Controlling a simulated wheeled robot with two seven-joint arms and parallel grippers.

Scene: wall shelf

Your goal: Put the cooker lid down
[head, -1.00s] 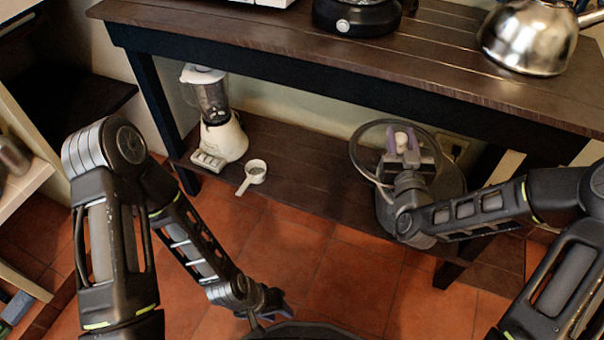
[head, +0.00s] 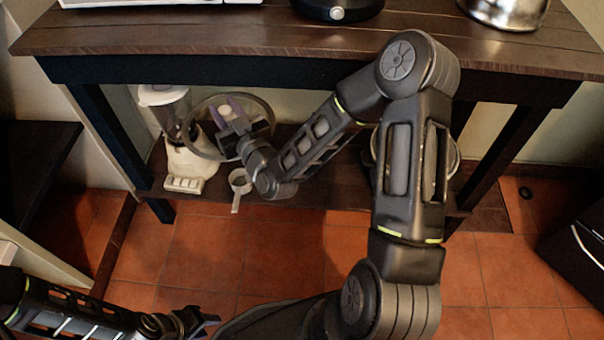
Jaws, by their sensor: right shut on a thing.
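The round clear lid (head: 208,112) with a dark rim is in the head view, raised and tilted above the lower shelf. It is in front of the blender's right side. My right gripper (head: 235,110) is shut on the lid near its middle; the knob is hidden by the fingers. A round grey cooker or pot (head: 454,158) stands on the lower shelf, mostly hidden behind my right arm. My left gripper (head: 207,320) is low in the view over the floor, far from the lid; its finger gap is unclear.
A white blender (head: 186,165) and a white measuring cup (head: 239,182) stand close by on the lower shelf (head: 330,190). The upper tabletop (head: 200,32) overhangs. A black appliance (head: 338,10) and steel kettle (head: 508,10) stand on top.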

